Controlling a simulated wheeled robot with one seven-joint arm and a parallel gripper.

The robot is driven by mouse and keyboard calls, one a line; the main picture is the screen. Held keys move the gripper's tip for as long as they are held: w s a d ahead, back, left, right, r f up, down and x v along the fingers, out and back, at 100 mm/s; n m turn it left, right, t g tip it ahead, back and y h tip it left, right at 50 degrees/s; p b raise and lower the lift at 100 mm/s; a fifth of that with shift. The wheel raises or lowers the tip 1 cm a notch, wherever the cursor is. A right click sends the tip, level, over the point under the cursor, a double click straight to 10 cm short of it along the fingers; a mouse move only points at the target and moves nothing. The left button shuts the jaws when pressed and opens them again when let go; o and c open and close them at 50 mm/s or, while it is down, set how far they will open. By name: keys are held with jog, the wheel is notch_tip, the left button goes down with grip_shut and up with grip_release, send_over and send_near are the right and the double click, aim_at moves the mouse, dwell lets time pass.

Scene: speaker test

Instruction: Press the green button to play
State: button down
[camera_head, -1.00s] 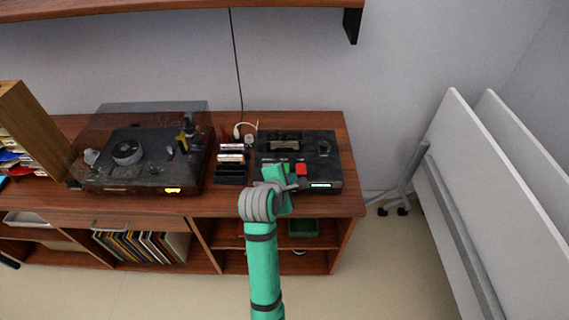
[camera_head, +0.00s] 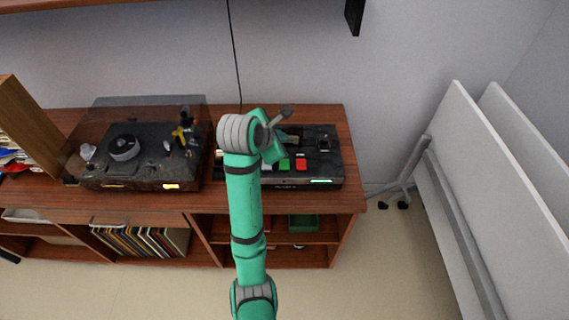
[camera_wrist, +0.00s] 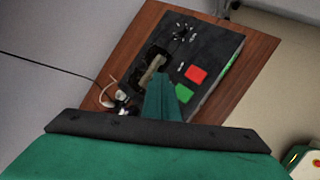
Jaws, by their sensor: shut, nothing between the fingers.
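The black player (camera_head: 328,143) stands on the right end of the wooden cabinet. Its square green button (camera_head: 285,165) is on the front part of the top, just left of the red button (camera_head: 301,164). In the wrist view, the green button (camera_wrist: 184,93) lies right beside the finger tips, with the red button (camera_wrist: 195,74) beyond it. My gripper (camera_wrist: 161,78) is shut and empty, a teal wedge over the player's top. In the head view, my arm and hand cover the player's left part. I cannot tell the gripper's height above it.
A turntable (camera_head: 155,160) with a clear cover stands left of the player. A cable (camera_head: 234,60) hangs down the wall behind. A wall shelf (camera_head: 354,15) is above. White panels (camera_head: 480,190) stand at the right, beyond a strip of free floor.

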send_over(282, 167)
notch_tip(282, 167, down, 7)
jog(key=shift+d+r, duration=0.15)
jog(key=shift+r, duration=0.05)
jog(key=shift+w+f, duration=0.15)
jog(key=shift+f, duration=0.85)
jog(key=shift+a, duration=0.2)
jog(key=shift+d, duration=0.25)
dwell(0.6)
jog(key=shift+a, duration=0.25)
jog(key=shift+f, duration=0.1)
